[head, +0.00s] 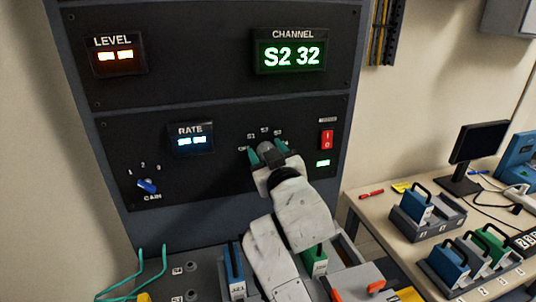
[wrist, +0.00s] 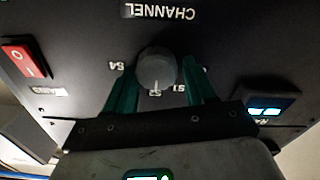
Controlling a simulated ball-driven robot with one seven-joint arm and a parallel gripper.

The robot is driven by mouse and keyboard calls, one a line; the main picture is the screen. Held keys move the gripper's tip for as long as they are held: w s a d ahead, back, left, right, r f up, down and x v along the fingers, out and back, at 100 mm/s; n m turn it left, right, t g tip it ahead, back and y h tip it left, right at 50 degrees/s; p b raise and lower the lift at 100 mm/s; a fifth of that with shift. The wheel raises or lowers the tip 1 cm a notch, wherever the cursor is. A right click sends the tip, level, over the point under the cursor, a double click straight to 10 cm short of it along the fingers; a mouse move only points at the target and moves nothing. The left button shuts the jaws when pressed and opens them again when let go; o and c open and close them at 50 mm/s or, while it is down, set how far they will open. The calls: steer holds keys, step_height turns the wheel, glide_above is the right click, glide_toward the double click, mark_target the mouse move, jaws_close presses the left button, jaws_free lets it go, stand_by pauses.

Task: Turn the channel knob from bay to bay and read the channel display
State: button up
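The round grey channel knob (wrist: 156,68) sits on the dark panel under a CHANNEL label. Its pale mark points to the S2 label, with S1 and S4 labels to its sides in the wrist view. The channel display (head: 290,56) is lit green and reads "S2 32". My gripper (head: 268,152) is at the knob, with one teal finger on either side of it. In the wrist view my gripper (wrist: 160,82) straddles the knob; a narrow gap shows on the S1 side, and contact on the other side is unclear.
A red rocker switch (head: 327,139) is right of the knob. A blue GAIN knob (head: 147,186), a RATE display (head: 192,139) and an orange LEVEL display (head: 117,55) are left. Handled modules (head: 233,270) stand below the panel. A side bench (head: 367,208) holds trays and a monitor.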

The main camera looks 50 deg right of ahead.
steer(key=shift+o, duration=1.1)
steer(key=shift+f, duration=0.1)
steer(key=shift+d, duration=0.1)
steer(key=shift+s, duration=0.15)
steer(key=b+v, duration=0.1)
steer(key=v, duration=0.9)
steer(key=shift+s+a+b, duration=0.2)
steer(key=shift+a+b, duration=0.1)
